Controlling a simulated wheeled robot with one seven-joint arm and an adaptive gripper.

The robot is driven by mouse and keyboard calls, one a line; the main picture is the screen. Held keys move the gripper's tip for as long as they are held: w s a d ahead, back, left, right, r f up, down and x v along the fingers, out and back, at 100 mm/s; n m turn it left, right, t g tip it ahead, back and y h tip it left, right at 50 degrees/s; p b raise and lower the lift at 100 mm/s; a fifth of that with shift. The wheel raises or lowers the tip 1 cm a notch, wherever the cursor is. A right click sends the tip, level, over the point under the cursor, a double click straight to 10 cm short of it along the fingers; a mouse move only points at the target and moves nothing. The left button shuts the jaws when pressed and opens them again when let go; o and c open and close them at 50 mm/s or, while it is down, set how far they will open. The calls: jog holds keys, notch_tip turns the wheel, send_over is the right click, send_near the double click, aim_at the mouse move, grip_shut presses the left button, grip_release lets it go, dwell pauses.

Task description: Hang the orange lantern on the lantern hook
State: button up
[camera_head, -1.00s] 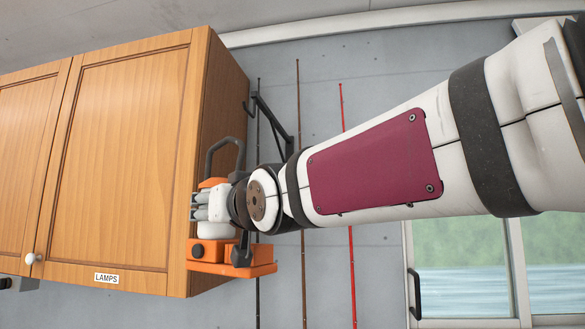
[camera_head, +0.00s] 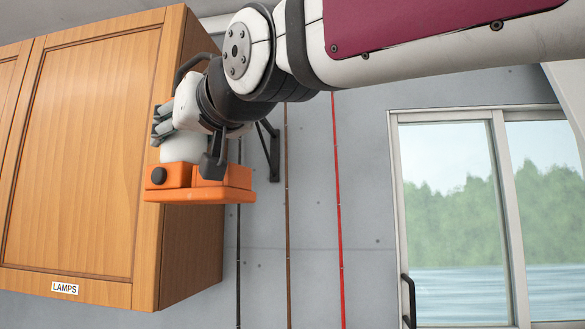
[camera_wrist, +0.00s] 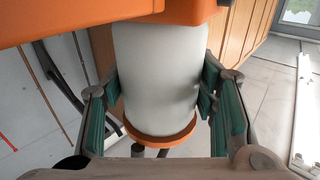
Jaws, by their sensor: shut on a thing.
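The orange lantern (camera_head: 200,193) has an orange base, a white globe and a dark carrying handle. It hangs nearly upright in the air in front of the cabinet's right edge in the head view. My gripper (camera_head: 166,125) is shut around its white globe. In the wrist view the green-padded fingers (camera_wrist: 160,100) lie on both sides of the globe (camera_wrist: 158,65). The lantern hook's black wall bracket (camera_head: 274,155) shows behind and right of my gripper. Its outer end is hidden by my gripper. A dark bracket bar (camera_wrist: 60,80) shows at left in the wrist view.
A wooden cabinet (camera_head: 80,160) labelled LAMPS stands close on the left, its side panel behind the lantern. Black, brown and red rods (camera_head: 337,200) run up the grey wall. A glazed sliding door (camera_head: 455,200) is at right. The space below the lantern is clear.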

jog(key=shift+w+d, duration=0.1)
dwell(0.3)
jog(key=w+f+b, duration=0.1)
jog(key=w+b, duration=0.6)
jog(key=w, duration=0.2)
jog(key=shift+w+d+f+b, duration=0.2)
jog(key=shift+w+d+b, duration=0.05)
jog(key=shift+d+b, duration=0.15)
dwell(0.8)
jog(key=shift+w+f, duration=0.1)
jog(key=shift+f, duration=0.1)
dwell(0.5)
jog(key=o, duration=1.4)
jog(key=shift+c, duration=0.2)
jog(key=v, duration=1.2)
jog(key=shift+a, duration=0.1)
